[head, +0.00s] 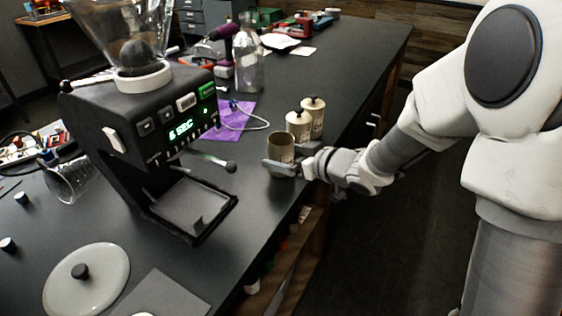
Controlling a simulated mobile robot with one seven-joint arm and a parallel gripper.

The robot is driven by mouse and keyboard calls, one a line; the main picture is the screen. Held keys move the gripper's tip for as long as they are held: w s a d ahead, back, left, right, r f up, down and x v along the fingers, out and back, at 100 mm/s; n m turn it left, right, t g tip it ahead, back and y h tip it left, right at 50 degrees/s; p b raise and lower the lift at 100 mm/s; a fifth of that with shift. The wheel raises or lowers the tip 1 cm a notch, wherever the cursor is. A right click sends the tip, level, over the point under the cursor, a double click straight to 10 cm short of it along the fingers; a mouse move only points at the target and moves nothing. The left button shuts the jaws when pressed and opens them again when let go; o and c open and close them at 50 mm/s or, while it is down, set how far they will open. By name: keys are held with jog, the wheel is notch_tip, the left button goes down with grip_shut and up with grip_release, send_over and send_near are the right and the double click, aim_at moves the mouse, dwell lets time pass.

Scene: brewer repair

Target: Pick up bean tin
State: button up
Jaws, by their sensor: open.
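A tan tin (281,145) with an open, dark top stands near the right edge of the black counter. Two similar pale tins, a nearer one (298,127) and a farther one (314,116), stand just behind it with knobbed lids on. Which of them is the bean tin I cannot tell, as the labels are too small to read. My gripper (286,158) reaches in from the right at the open-topped tin. Its jaws are open, and one finger crosses the front of this tin. Whether a finger touches it I cannot tell.
A black brewer (150,135) with a lit green display and drip tray (193,205) stands left of the tins. A round lid (87,285) rests front left.

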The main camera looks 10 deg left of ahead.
aim_at(273, 154)
jog(key=b+x, duration=0.1)
jog(key=x, duration=0.4)
jog(key=shift+f, duration=0.25)
jog(key=shift+d+r, duration=0.1)
jog(key=c, duration=1.5)
